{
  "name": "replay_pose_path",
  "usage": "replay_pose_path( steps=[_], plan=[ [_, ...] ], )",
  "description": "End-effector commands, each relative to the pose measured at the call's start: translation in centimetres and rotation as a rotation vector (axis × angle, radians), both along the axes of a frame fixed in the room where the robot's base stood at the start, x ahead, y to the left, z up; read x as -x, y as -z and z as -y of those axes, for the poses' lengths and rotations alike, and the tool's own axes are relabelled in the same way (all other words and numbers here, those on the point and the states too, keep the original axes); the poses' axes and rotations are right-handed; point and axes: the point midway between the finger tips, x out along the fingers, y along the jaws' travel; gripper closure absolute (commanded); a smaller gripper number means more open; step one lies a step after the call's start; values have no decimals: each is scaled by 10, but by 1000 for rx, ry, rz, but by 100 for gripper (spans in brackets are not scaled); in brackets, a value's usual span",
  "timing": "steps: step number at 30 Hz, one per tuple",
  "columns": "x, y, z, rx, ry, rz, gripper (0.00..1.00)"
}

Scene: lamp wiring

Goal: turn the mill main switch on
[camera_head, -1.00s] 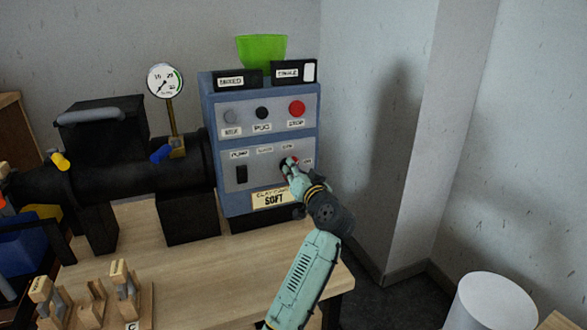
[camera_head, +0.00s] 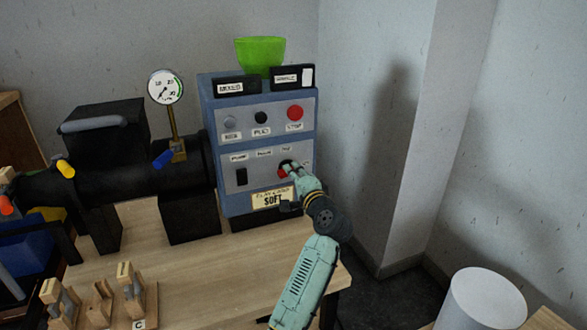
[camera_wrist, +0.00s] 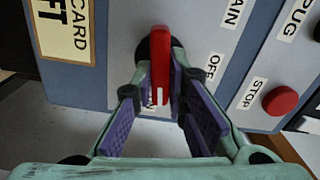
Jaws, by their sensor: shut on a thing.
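The blue mill control box (camera_head: 212,125) stands at the back of the table with grey panels. Its main switch is a red handle (camera_wrist: 160,45) on a black round base, in the lower panel. My gripper (camera_head: 288,170) is at this switch, and in the wrist view its purple-padded fingers (camera_wrist: 160,80) are shut on the red handle from both sides. In the wrist view the handle partly covers a small white label, and the OFF label (camera_wrist: 212,68) lies to its right, apart from it. The fingers hide much of the switch in the head view.
The red STOP button (camera_head: 295,112) and other buttons sit above the switch. A green bowl (camera_head: 260,55) sits on top. A pressure gauge (camera_head: 166,87) stands left.

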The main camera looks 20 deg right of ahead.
Motion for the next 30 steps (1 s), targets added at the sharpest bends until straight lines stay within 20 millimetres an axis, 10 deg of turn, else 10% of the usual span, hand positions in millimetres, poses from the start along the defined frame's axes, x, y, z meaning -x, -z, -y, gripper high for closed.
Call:
replay_pose_path(
  steps=[28,30],
  plan=[
    [0,2,0,-206,0,-8,100],
    [0,2,0,-205,0,-8,83]
  ],
)
